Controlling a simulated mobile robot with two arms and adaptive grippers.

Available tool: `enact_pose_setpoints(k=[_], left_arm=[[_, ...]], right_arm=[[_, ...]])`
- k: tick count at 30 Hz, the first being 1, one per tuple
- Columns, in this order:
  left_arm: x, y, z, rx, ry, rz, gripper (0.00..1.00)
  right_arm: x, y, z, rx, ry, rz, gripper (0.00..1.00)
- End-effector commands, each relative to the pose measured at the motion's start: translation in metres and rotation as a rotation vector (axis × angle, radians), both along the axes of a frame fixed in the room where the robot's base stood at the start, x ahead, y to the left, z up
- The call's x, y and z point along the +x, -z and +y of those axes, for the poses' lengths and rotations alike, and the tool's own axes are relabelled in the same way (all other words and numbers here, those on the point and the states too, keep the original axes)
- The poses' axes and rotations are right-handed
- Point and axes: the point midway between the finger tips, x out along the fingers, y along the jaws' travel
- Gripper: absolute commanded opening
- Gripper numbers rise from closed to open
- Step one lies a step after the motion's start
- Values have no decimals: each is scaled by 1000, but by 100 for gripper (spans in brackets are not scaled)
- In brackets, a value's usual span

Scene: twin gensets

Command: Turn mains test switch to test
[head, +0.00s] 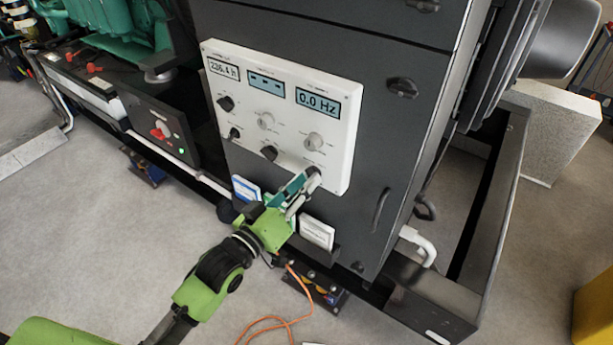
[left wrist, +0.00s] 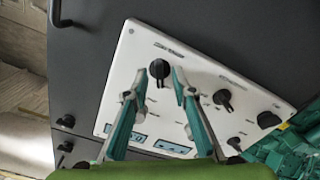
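A white control panel (head: 340,165) on the dark cabinet carries several rotary knobs, black and pale. My left gripper (head: 308,178) is at the panel's lower right corner and mostly covers the knob there. In the left wrist view, my left gripper (left wrist: 159,72) is open, with one teal-and-grey finger on each side of a black knob (left wrist: 159,69). Small gaps show between the knob and the fingers. A blurred label is beside this knob; I cannot read it as the mains test switch or tell its position. My right gripper is not in view.
Another black knob (left wrist: 222,98) is right of the fingers. The panel's displays include one reading 0.0 Hz (head: 318,104). A door handle (head: 381,210) and white card (head: 317,232) are on the cabinet below. An orange cable (head: 270,319) lies on the floor.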

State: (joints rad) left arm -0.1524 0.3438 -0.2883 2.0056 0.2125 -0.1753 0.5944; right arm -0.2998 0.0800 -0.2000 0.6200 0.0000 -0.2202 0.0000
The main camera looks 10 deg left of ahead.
Motion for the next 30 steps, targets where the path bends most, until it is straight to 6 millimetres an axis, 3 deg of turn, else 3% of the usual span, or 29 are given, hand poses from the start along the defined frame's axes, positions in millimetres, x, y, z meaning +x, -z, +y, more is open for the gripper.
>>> enact_pose_setpoints(k=[5,13,16,30], left_arm=[[11,-1,-5,-1,1,0,24],[12,0,-6,0,1,0,24],[12,0,-5,0,1,0,1],[12,-1,-5,33,0,-14,0]], right_arm=[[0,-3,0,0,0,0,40],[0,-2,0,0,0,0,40],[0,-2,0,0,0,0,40],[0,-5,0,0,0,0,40]])
